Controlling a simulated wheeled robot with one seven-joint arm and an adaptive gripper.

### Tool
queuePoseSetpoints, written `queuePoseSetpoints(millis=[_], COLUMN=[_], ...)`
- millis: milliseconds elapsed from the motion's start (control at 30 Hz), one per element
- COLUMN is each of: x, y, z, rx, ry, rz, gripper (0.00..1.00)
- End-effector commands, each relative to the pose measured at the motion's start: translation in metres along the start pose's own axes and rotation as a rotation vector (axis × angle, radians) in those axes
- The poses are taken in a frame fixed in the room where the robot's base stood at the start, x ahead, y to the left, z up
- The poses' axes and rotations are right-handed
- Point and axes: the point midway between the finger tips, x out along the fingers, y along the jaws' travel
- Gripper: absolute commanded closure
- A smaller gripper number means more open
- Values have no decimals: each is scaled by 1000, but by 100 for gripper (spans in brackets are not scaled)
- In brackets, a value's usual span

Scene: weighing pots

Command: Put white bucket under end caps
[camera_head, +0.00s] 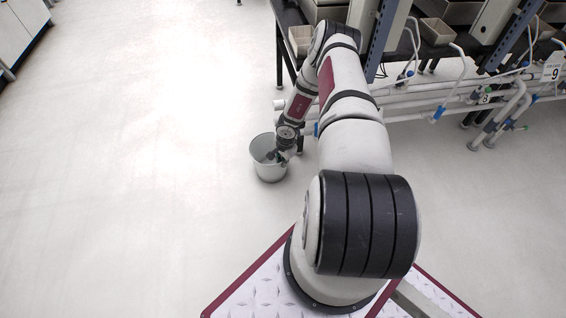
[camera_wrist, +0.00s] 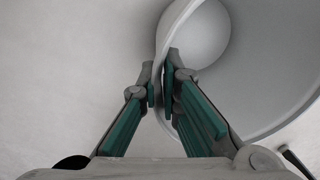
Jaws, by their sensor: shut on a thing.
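The white bucket (camera_head: 270,173) is upright at or near floor level, left of the pipe rack; I cannot tell whether it touches the floor. My gripper (camera_head: 277,155) reaches down to its rim from above. In the wrist view my gripper (camera_wrist: 160,80) is shut on the wall of the bucket (camera_wrist: 265,65), with one finger outside and one inside. The bucket looks empty in the part that shows. A white pipe end (camera_head: 280,105) sticks out at the left of the rack, just behind the bucket; whether it carries an end cap is too small to tell.
White pipes (camera_head: 440,97) with blue fittings run low along the rack at the right. A dark bench (camera_head: 285,18) with grey bins stands above them. My arm hides part of the rack. The floor (camera_head: 130,170) at the left is wide and clear.

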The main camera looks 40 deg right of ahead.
Motion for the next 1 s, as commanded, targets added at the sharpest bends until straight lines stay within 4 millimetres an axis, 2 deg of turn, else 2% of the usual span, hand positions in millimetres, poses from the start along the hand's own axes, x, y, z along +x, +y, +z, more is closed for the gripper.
queuePoseSetpoints(millis=[67, 100, 167, 533, 667, 1000], x=[2, 2, 1, -1, -18, -88], y=[0, 0, 0, 0, -1, 0], z=[0, 0, 0, 0, 0, 0], rx=[0, 0, 0, 0, 0, 1], ry=[0, 0, 0, 0, 0, 1], rz=[0, 0, 0, 0, 0, 0], gripper=[100, 86, 75, 75, 75, 75])
